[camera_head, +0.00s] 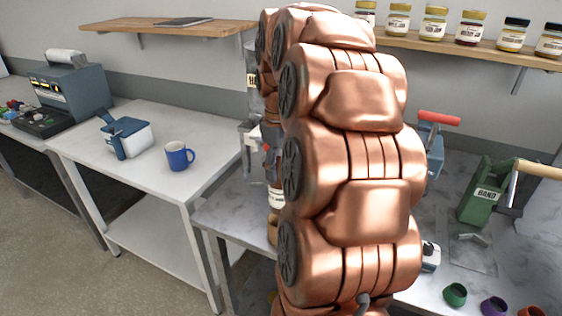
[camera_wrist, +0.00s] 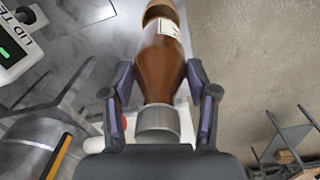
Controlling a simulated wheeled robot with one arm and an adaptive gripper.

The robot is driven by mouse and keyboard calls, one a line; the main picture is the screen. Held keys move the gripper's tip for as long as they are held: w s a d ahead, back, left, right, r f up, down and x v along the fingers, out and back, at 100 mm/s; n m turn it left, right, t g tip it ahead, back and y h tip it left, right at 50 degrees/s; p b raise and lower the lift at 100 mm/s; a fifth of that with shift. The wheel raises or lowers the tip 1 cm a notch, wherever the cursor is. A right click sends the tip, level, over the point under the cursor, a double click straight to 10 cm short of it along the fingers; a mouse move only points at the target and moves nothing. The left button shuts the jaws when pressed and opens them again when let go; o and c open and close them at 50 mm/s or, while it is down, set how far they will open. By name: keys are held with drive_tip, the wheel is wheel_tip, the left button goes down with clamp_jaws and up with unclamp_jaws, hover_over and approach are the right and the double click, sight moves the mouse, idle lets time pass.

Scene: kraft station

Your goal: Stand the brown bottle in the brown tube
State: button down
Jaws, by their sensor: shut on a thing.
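The brown bottle (camera_wrist: 160,70) is between the fingers of my gripper (camera_wrist: 161,84), which is shut on it near its neck. Its grey cap (camera_wrist: 157,124) faces the wrist camera, and a pale label shows farther down. In the head view my copper-coloured arm hides much of the bottle; its labelled part (camera_head: 276,198) shows at the arm's left edge. A tan-brown tube (camera_head: 272,231) shows just below the label, partly hidden by the arm. The bottle looks upright over or in the tube; I cannot tell how deep its base is.
A grey marbled table (camera_head: 232,212) lies under the arm. A white table to the left holds a blue mug (camera_head: 177,156) and a blue-and-white container (camera_head: 128,138). A green holder (camera_head: 484,190) and small coloured cups stand right. Jars line a shelf (camera_head: 460,49) behind.

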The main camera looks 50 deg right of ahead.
sight(282, 191)
drive_tip(key=shift+f+b, duration=1.4)
drive_tip(key=shift+f, duration=1.6)
drive_tip(key=shift+s+d+f+b, duration=0.1)
drive_tip(key=shift+f+b, duration=1.4)
drive_tip(key=shift+f, duration=0.8)
drive_tip(key=shift+c, duration=1.2)
unclamp_jaws()
drive_tip(key=shift+o, duration=1.2)
drive_tip(key=shift+r, duration=1.5)
